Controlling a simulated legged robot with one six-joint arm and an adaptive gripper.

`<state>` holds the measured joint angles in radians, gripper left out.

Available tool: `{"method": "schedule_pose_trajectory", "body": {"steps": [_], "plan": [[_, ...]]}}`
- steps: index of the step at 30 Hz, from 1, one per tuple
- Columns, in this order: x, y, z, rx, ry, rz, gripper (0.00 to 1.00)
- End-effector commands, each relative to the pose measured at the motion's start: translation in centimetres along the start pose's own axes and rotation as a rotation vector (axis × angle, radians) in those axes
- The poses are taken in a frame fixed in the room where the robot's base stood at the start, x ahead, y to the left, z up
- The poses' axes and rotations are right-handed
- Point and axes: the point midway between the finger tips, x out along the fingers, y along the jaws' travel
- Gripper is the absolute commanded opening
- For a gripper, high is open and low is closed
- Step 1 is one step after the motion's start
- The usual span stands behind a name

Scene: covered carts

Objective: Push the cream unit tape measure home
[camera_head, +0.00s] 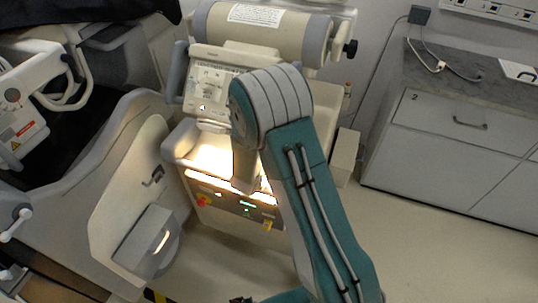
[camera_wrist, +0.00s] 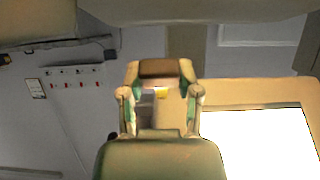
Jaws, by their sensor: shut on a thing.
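The cream unit (camera_head: 262,30) stands at the middle back in the head view, with a horizontal cream roll on top and a brightly lit shelf over a dark control panel. My arm comes down in front of it and hides part of it. In the wrist view my gripper (camera_wrist: 160,80) is shut on a small piece between its fingers, with a yellow spot on it. This appears to be the tape measure (camera_wrist: 161,93); most of it is hidden. A bright white lit area lies to the right of the fingers. In the head view the fingertips cannot be made out.
A grey-topped cabinet (camera_head: 455,125) with drawers stands on the right. A large cream machine (camera_head: 125,165) with a dark covered opening fills the left. A small box (camera_head: 344,158) stands just right of the unit. Cables hang from a wall socket. Floor is clear at the lower right.

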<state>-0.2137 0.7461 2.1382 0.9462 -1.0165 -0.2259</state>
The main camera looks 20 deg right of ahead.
Motion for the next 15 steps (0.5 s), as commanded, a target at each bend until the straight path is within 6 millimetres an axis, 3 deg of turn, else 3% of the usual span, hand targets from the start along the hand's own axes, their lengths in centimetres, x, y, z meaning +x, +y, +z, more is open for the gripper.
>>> {"method": "schedule_pose_trajectory", "body": {"steps": [2,3,5,15], "plan": [[0.03,-0.23,-0.12,0.001,0.003,-0.005,0.0],[0.03,-0.23,-0.11,0.001,0.003,-0.005,0.53],[0.02,-0.21,-0.09,0.001,0.003,-0.005,0.8],[-0.04,-0.07,-0.02,0.001,0.001,-0.002,0.8]]}}
